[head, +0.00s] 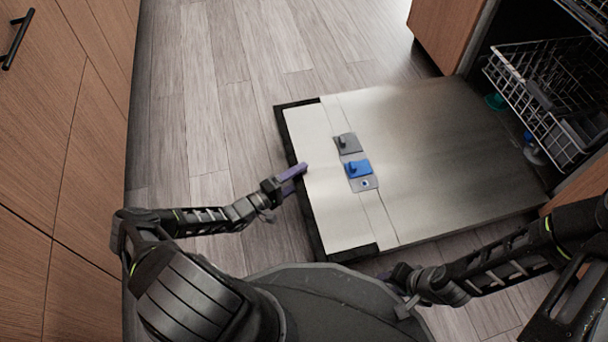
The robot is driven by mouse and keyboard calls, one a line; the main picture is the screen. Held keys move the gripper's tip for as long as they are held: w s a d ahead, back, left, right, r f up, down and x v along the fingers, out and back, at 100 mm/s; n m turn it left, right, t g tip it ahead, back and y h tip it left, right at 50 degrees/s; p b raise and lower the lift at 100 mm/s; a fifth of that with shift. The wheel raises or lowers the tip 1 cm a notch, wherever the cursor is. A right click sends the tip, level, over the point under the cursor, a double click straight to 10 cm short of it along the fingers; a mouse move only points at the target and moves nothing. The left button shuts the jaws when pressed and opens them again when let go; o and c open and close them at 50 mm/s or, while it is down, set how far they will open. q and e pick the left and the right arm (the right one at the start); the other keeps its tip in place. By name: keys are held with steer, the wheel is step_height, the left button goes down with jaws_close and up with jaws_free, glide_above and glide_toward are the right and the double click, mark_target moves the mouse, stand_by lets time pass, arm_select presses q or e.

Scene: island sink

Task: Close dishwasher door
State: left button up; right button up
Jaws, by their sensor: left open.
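The dishwasher door (450,140) is open and folded down flat, its steel inner face up. It carries a grey latch and a blue latch (358,168) on a small panel. Its dark outer edge (285,130) faces left. My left gripper (298,172), with purple fingers, is at this outer edge, near its middle; whether it touches the door I cannot tell. It is open and holds nothing visible. My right gripper (405,306) is low in the picture, below the door's near side; its fingers are small and partly hidden, so its opening is unclear.
The dishwasher's interior (520,50) is at the upper right, with a white wire rack (550,90) partly out over the door's hinge side. Wooden cabinets (60,120) line the left. Grey plank floor (225,80) is clear between them and the door.

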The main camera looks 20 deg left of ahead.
arm_select(q)
steer(key=shift+x, duration=0.95)
steer(key=shift+c, duration=0.4)
jaws_close()
